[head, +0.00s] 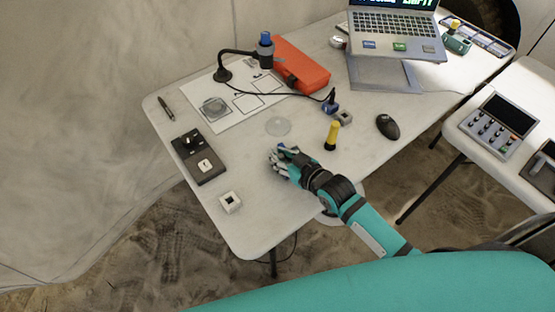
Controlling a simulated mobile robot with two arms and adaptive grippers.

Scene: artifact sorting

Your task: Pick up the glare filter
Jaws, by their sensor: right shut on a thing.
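My right gripper (279,158) is low over the front part of the white table (240,231). It is shut on a small blue thing (282,148), mostly hidden by the fingers. I cannot tell for certain whether this is the glare filter. A clear, pale round disc (278,126) lies flat on the table just beyond the fingertips, apart from them. My left gripper is not in view.
A yellow-and-black tool (332,135) stands right of my gripper, with a black mouse (388,126) farther right. A dark tray (200,157) and a white square piece (230,202) lie left. A desk device (265,50), orange case (302,65) and laptop (395,25) stand behind.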

